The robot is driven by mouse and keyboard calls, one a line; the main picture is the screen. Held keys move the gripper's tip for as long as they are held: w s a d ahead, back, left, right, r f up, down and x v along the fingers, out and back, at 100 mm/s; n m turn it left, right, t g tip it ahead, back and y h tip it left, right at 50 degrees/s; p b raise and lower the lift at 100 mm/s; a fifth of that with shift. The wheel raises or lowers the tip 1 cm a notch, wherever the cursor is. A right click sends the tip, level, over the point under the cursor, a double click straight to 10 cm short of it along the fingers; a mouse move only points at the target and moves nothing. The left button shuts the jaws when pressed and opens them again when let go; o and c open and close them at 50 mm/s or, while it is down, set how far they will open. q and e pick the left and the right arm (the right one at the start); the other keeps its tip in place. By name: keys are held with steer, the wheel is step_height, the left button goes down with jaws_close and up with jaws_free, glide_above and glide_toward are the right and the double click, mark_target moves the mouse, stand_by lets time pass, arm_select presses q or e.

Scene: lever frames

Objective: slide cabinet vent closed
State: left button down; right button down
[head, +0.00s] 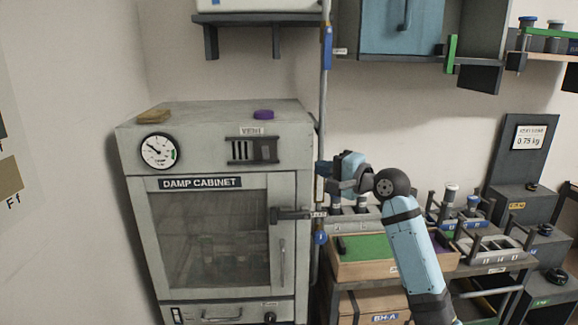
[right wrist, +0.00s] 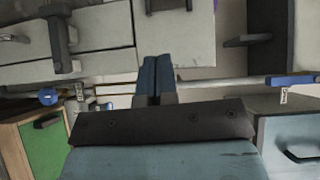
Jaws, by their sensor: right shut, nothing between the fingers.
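The damp cabinet (head: 220,118) is a pale grey box at the left of the head view. Its vent (head: 252,150) is on the upper front under a VENT label, with dark vertical slots showing at the left and a dark sliding plate (head: 266,150) at the right. My right gripper (head: 324,168) is right of the cabinet, beside the vertical pipe and apart from the vent. In the right wrist view its two blue fingers (right wrist: 157,78) are together with nothing between them. My left gripper is not in view.
A vertical pipe (head: 324,90) with blue fittings runs along the cabinet's right side. A dark door latch (head: 290,214) sticks out below the vent. A round gauge (head: 158,151) is left of the vent. Racks and a green-topped box (head: 365,247) crowd the bench at right.

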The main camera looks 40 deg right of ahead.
steer(key=shift+s+d+r+m, duration=0.15)
steer(key=shift+r, duration=0.3)
steer(key=shift+s+d+r+m, duration=0.15)
steer(key=shift+r, duration=0.25)
steer(key=shift+w, duration=0.15)
steer(key=p, duration=0.2)
glide_toward(269, 150)
steer(key=w+d, duration=0.1)
steer(key=w, duration=0.2)
steer(key=shift+w+a+r, duration=0.2)
steer(key=shift+w+a, duration=0.6)
steer(key=shift+a, duration=0.15)
steer(key=shift+w+a, duration=0.35)
steer(key=shift+a, duration=0.25)
